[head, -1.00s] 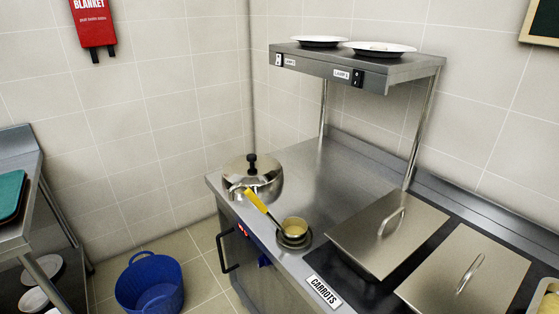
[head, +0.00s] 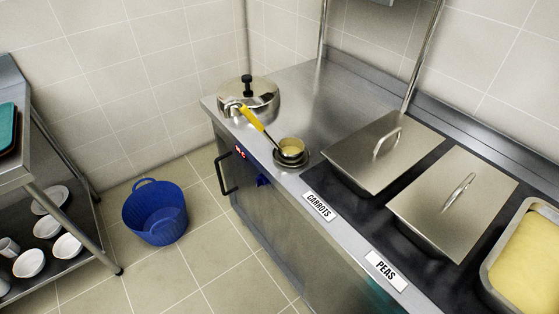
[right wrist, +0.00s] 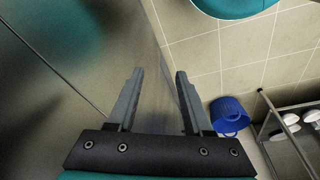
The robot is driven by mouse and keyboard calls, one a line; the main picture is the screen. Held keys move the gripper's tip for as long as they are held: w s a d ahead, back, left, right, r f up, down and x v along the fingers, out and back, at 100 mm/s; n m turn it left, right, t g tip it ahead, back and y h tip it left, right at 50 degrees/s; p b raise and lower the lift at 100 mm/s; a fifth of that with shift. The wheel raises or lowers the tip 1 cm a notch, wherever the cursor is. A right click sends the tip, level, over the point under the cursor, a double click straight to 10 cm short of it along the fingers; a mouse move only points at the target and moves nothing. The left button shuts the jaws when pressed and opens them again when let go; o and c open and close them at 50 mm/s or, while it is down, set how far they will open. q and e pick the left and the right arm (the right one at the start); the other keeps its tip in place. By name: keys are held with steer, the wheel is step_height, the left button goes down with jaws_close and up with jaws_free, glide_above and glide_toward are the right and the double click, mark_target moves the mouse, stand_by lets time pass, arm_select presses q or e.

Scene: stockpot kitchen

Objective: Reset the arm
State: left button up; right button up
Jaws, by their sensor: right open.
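My right gripper (right wrist: 157,100) is in the right wrist view, with its two grey fingers apart and nothing between them. It is beside a smooth grey metal panel (right wrist: 90,60) that fills the left of that view, with the tiled floor to its right. I cannot tell whether the fingers touch the panel. Neither gripper shows in the head view. My left gripper is in no view.
The steel counter (head: 320,105) holds a lidded pot (head: 262,100), a yellow-handled ladle (head: 252,119), two lidded pans (head: 370,155) and an open yellow-filled pan (head: 530,265). A blue bucket (head: 155,212) stands on the floor. A shelf trolley (head: 75,270) with dishes is at left.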

steer(key=s+d+f+g, duration=0.1)
steer(key=s+d+f, duration=0.1)
steer(key=s+f, duration=1.4)
step_height(320, 180, down, 2)
steer(key=shift+s+d+g+b, duration=0.15)
steer(key=shift+d+g+b, duration=0.15)
steer(key=shift+d+b, duration=0.1)
